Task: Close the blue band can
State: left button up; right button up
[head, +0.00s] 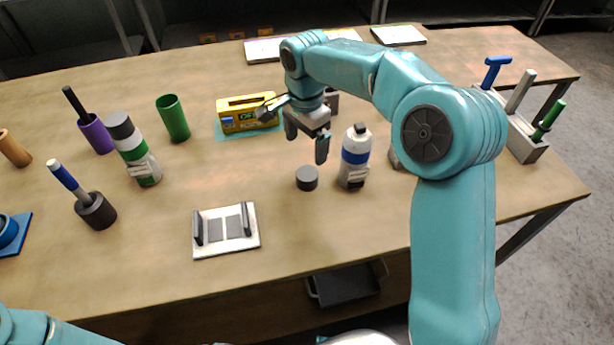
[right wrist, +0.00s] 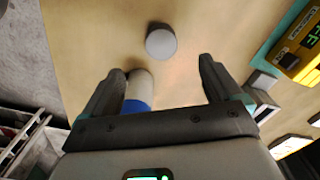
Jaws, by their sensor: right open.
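The can with the blue band (head: 354,160) stands upright on the table, white with a small grey top. In the right wrist view its white top and blue band (right wrist: 138,92) show partly behind a finger. A round dark grey cap (head: 307,178) lies on the table just left of the can, apart from it. It looks pale grey in the right wrist view (right wrist: 161,43). My right gripper (head: 307,140) is open and empty, above the table behind the cap and to the left of the can. My left gripper is out of view.
A can with green bands (head: 134,150) and a dark top stands at left, near several cups. A white plate with dark uprights (head: 249,241) lies in front. A yellow device (head: 232,124) stands behind; a tool rack (head: 524,140) stands at right.

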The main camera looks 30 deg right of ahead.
send_over(307, 173)
jog(key=f, duration=0.6)
jog(key=shift+a, duration=0.25)
jog(key=f, duration=0.3)
jog(key=f+p, duration=0.1)
jog(key=f, duration=0.1)
jog(key=shift+d+f, duration=0.15)
jog(key=shift+d, duration=0.1)
jog(key=c, duration=1.1)
